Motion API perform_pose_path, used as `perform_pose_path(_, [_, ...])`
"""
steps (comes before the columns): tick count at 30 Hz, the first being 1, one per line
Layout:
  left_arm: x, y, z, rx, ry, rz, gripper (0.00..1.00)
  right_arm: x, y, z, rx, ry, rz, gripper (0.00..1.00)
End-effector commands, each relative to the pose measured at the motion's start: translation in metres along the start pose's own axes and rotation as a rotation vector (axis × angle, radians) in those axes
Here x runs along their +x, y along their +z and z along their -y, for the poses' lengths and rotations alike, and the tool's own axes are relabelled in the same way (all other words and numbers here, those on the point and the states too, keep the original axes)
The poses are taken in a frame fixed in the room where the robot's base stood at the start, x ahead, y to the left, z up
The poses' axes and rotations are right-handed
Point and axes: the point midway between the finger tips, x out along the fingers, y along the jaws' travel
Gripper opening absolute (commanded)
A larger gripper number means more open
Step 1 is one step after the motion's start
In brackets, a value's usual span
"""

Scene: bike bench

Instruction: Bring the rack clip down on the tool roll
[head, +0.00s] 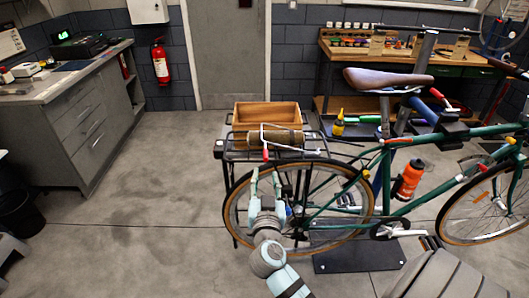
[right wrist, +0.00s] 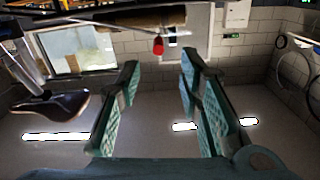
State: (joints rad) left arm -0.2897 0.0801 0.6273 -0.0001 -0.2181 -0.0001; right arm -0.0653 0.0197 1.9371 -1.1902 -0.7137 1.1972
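The tool roll (head: 284,138) is a brown cylinder lying across the bike's black rear rack (head: 236,153). The rack clip (head: 262,132) is a pale wire frame at the roll, with a red tip (head: 265,154) hanging at the near side of the rack. Whether the wire presses on the roll, I cannot tell. My right gripper (head: 265,178) is open and empty, pointing up, just below the red tip. In the right wrist view the red tip (right wrist: 158,46) shows beyond the gap between the open fingers (right wrist: 160,66), with the roll (right wrist: 150,19) above. My left gripper is not in view.
A wooden box (head: 266,112) sits on the rack behind the roll. The rear wheel (head: 235,205) is close beside my right gripper. An orange bottle (head: 409,180) is on the green frame. A workbench (head: 65,100) stands left; the floor between is clear.

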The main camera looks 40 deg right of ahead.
Motion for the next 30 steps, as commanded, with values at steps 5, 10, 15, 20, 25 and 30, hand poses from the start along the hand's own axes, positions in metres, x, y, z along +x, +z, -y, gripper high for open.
perform_pose_path(5, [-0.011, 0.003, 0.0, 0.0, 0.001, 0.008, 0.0, 0.051, -0.003, 0.0, -0.005, 0.0, 0.0, 0.33])
perform_pose_path(10, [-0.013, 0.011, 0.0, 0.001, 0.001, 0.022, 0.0, 0.089, -0.001, 0.0, -0.002, 0.0, 0.002, 0.33])
perform_pose_path(15, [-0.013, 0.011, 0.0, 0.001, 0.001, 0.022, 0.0, 0.108, 0.001, 0.0, -0.002, -0.001, 0.003, 0.33])
perform_pose_path(20, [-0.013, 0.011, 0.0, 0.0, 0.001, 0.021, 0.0, 0.111, 0.001, 0.0, -0.002, -0.002, 0.003, 0.33])
perform_pose_path(25, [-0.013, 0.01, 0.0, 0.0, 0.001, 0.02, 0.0, 0.11, 0.002, 0.0, -0.002, -0.002, 0.004, 0.25])
perform_pose_path(30, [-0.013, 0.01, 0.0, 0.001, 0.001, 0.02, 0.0, 0.11, 0.002, 0.001, -0.002, -0.002, 0.004, 0.0])
